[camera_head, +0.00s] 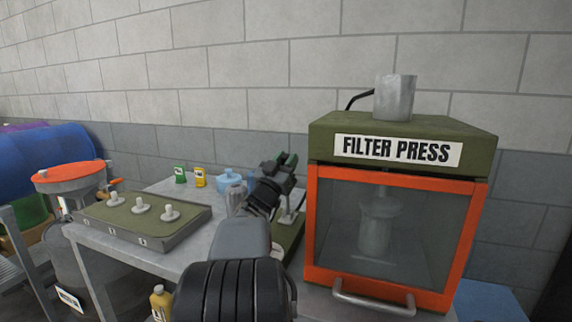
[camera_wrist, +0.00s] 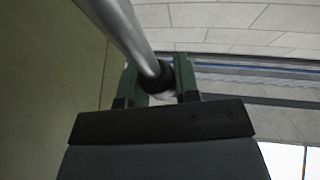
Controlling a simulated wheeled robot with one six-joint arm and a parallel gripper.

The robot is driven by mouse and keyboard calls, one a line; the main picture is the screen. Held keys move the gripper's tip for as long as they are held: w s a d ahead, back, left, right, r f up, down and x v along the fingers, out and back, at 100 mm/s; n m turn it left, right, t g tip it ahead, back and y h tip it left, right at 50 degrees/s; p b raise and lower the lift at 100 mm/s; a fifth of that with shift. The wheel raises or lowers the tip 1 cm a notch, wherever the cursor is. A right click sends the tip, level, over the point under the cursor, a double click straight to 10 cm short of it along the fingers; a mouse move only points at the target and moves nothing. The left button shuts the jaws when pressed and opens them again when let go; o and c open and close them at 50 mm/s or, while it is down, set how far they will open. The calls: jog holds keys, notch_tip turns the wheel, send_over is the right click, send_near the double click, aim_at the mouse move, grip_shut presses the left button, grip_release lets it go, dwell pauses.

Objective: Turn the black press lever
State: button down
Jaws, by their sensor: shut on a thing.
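My gripper (camera_head: 284,163) is raised above the metal workbench, left of the filter press (camera_head: 408,130). In the wrist view its two green fingers (camera_wrist: 161,82) are shut around the black end of the press lever (camera_wrist: 165,78). The lever's grey metal rod (camera_wrist: 120,28) runs from that end toward the upper left of the wrist view. In the head view my gripper and arm hide the lever's end. A green base (camera_head: 292,236) with a pale metal fitting shows partly behind my arm.
The filter press has an orange-framed glass door with a metal handle (camera_head: 372,304). On the bench (camera_head: 165,258) stand a tray (camera_head: 120,222) with white-knobbed pegs, a green can (camera_head: 180,174), a yellow can (camera_head: 199,177) and a blue pot (camera_head: 229,181). An orange-topped drum (camera_head: 68,177) stands left.

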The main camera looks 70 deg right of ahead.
jog(key=c, duration=0.8)
grip_release()
jog(key=shift+c, duration=0.2)
jog(key=s+v, duration=0.1)
jog(key=v, duration=0.6)
jog(key=shift+w+a+b, duration=0.3)
jog(key=shift+w+b, duration=0.15)
jog(key=shift+w, duration=0.05)
jog(key=shift+f, duration=0.15)
